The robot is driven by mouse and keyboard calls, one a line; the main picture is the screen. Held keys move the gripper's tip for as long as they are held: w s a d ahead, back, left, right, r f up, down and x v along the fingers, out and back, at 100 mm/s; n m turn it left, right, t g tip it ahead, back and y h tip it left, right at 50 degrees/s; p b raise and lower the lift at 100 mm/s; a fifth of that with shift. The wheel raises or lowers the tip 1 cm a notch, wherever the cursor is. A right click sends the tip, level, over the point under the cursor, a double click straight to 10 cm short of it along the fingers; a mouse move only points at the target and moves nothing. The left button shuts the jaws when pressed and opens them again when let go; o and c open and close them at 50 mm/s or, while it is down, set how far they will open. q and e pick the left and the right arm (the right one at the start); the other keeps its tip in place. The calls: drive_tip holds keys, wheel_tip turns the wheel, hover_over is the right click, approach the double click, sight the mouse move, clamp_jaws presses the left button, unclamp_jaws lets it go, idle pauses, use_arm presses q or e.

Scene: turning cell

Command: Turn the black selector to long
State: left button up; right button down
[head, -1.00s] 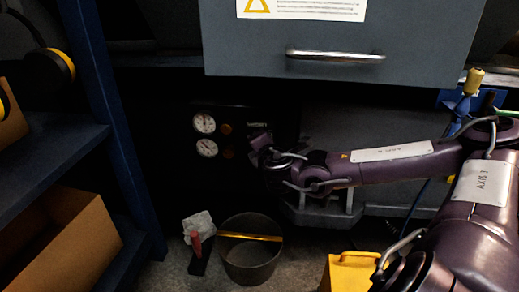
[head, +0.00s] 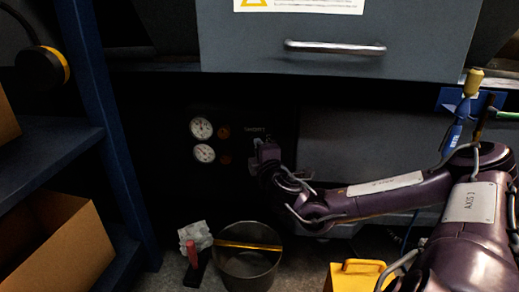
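A dark control panel (head: 222,172) sits low under the grey machine door, with two round white gauges (head: 202,130) and two dim orange-brown round parts (head: 224,132) beside them. My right gripper (head: 263,152) is at the panel's right part, just below the lettering. Its fingers are dark and small, so I cannot tell whether they are open or touching anything. My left gripper is not in view.
A grey door with a metal handle (head: 335,47) overhangs the panel. Blue shelving (head: 95,130) with a cardboard box (head: 60,250) stands at left. A bucket (head: 247,268), a red-handled brush (head: 192,255) and a yellow container (head: 355,275) stand on the floor below.

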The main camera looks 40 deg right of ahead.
drive_tip(key=shift+d+r, duration=0.1)
drive_tip(key=shift+r, duration=0.15)
drive_tip(key=c, duration=1.5)
unclamp_jaws()
drive_tip(key=shift+o, duration=0.2)
drive_tip(key=shift+f, duration=0.1)
drive_tip(key=shift+w+f, duration=0.2)
drive_tip(key=shift+s, duration=0.1)
drive_tip(key=v, duration=0.7)
drive_tip(key=shift+s+a, duration=0.3)
